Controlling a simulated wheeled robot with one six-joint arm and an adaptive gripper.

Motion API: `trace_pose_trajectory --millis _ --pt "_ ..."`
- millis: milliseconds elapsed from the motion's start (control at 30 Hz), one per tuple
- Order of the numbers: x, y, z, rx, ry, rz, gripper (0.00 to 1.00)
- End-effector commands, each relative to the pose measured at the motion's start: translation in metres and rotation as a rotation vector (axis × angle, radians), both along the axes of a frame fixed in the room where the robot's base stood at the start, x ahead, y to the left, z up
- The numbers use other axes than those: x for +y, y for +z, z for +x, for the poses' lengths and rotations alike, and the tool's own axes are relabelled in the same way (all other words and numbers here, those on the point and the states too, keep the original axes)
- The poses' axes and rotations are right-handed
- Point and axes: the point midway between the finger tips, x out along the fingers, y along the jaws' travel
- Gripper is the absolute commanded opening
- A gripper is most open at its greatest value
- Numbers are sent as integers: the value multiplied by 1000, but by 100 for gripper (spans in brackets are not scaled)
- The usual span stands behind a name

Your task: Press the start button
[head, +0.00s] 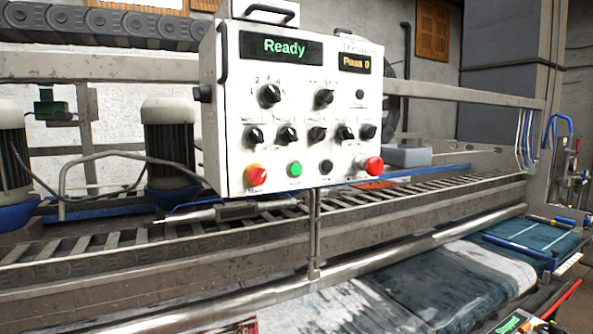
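A white control box (300,105) stands on a post in the middle of the head view, in front of the machine. A round green button (295,169) sits in its bottom row, with a small label below that is too blurred to read surely. To its left is a red and yellow knob (256,174). To its right are a black button (326,167) and a large red button (374,166). The box's left display (281,48) reads "Ready" in green. My gripper is not in view.
Several black knobs, such as one at upper left (269,95), stick out above the buttons. A handle (223,53) runs along the box's left edge. Behind the box are a slatted conveyor (100,240) and motors (168,135). A metal roller (375,262) lies below.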

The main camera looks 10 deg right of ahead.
Motion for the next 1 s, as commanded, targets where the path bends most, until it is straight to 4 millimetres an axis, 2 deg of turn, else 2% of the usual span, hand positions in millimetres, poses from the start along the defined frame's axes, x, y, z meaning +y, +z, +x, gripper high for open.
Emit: trace_pose_trajectory --millis 833,1000 --pt "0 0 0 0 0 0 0" --pt "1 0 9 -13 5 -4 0"
